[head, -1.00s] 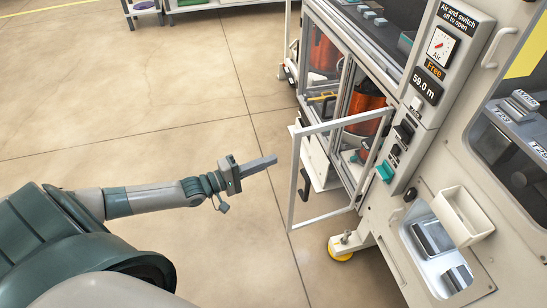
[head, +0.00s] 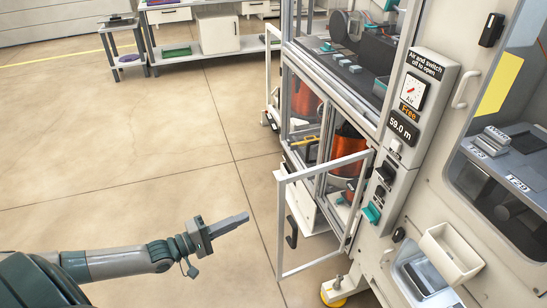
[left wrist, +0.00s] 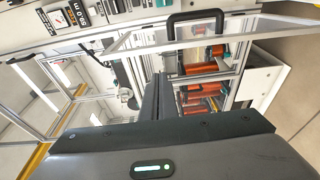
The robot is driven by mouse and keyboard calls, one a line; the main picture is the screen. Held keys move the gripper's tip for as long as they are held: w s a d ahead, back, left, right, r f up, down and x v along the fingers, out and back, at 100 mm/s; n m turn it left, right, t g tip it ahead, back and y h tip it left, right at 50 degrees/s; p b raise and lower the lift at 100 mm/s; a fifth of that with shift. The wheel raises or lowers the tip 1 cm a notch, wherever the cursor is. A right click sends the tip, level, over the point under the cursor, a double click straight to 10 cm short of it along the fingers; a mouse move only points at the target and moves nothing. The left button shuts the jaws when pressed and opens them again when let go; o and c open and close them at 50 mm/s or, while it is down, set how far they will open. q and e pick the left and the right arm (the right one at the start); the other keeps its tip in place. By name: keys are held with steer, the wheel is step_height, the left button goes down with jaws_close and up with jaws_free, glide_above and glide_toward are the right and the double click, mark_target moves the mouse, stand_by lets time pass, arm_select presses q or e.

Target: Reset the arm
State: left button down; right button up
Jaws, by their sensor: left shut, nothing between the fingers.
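My left gripper (head: 230,225) is shut and empty in the head view, held out over bare floor to the left of the open cabinet door. In the left wrist view its closed fingers (left wrist: 163,98) point toward the machine. The door (head: 281,225) is a light-framed panel swung out from the cabinet, with a black handle (head: 291,231) on it; the handle also shows in the left wrist view (left wrist: 197,17). The gripper is apart from the door. My right gripper is in neither view.
Copper wire spools (head: 350,143) stand inside the open cabinet. The control panel (head: 411,95) reads "Free" and "59.0 m". A white tray (head: 451,254) juts out at lower right. A shelf bench (head: 205,50) stands at the back. The floor (head: 110,160) on the left is clear.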

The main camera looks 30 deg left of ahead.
arm_select(q)
steer(key=s+d+f+m+g+y+p, duration=0.1)
steer(key=s+d+f+m+g+y, duration=0.2)
steer(key=f, duration=0.8)
steer(key=s+d+f+m+g+y+p, duration=0.1)
steer(key=s+d+f+m+y+p, duration=0.2)
steer(key=f, duration=0.8)
steer(key=s+d+f+m+g+y, duration=0.1)
steer(key=s+d+f+m+g, duration=0.2)
steer(key=s+d+f, duration=0.3)
steer(key=s+d+f+m+g, duration=0.3)
steer(key=s+d+f+m, duration=0.2)
steer(key=s+f, duration=0.5)
steer(key=shift+s+d+f+y, duration=0.25)
steer(key=shift+s+d+y, duration=0.2)
steer(key=shift+s, duration=0.6)
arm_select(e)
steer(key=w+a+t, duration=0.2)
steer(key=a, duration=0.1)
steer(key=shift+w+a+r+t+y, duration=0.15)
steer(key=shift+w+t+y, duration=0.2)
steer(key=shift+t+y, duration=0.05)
arm_select(q)
steer(key=shift+w, duration=0.15)
